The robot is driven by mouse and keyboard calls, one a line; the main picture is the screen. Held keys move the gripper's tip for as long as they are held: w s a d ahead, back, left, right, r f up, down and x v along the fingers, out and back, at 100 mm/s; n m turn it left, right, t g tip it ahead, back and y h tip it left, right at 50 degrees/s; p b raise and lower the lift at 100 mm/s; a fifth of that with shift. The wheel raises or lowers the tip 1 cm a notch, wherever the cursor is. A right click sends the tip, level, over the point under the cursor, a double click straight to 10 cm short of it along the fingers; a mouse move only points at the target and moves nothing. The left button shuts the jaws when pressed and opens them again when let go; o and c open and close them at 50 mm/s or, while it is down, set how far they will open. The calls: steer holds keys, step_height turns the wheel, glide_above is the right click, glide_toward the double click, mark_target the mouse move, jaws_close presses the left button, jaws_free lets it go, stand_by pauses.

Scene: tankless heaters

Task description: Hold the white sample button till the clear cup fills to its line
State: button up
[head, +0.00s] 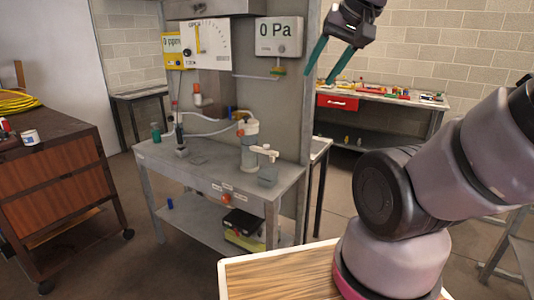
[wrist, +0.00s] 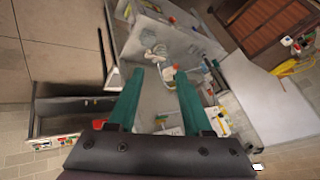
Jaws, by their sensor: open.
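My gripper (head: 320,77) is open and empty, raised at the upper right of the head view. Its two teal fingers stand apart in the wrist view (wrist: 159,74). It is well away from the grey metal bench (head: 205,168), which carries the water fittings. A white-grey upright fitting (head: 249,145) with a white side spout (head: 264,150) stands on the bench. A small grey block (head: 267,176) sits below the spout. A red-orange round knob (head: 226,198) is on the bench's front edge among small labels. I cannot pick out the white sample button or the clear cup.
A "0 Pa" gauge (head: 279,37), a white dial panel (head: 206,43) and a yellow "0 ppm" meter (head: 173,50) hang above the bench. A brown cabinet (head: 62,190) stands left. A cluttered table with a red drawer (head: 338,102) is behind. Open floor lies left of the bench.

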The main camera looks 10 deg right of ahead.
steer(key=shift+c, duration=0.3)
jaws_close()
stand_by(1.3)
